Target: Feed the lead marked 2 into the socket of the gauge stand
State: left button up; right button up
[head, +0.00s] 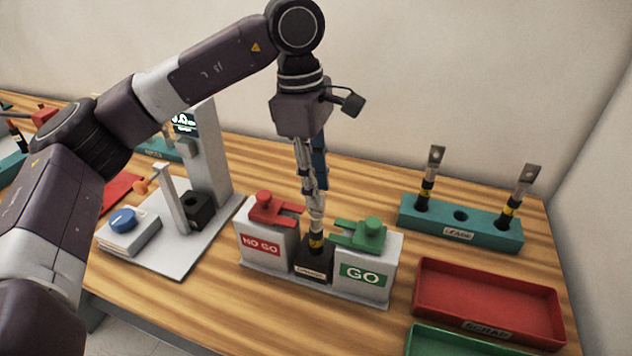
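The gauge stand (262,268) is a pale block with a red NO GO part at left and a green GO part at right. Its dark socket (315,261) sits between them. My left gripper (316,205) points straight down over this socket, its fingers closed around the top of a lead (317,241) with a yellow band. The lead is upright, its lower end at the socket; how deep it sits is hidden, and its number cannot be read. My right gripper is not in view.
A teal rack (461,230) at right holds two leads, left (428,180) and right (516,196), beside an empty middle hole. A red scrap tray (490,302) and a green tray (455,343) lie in front. A grey test device (170,245) stands at left.

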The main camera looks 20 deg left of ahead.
pick_arm(q)
jog(key=shift+r, duration=0.25)
notch_tip(320, 180, up, 12)
jog(key=a, duration=0.1)
jog(key=shift+a+f, duration=0.25)
dwell(0.5)
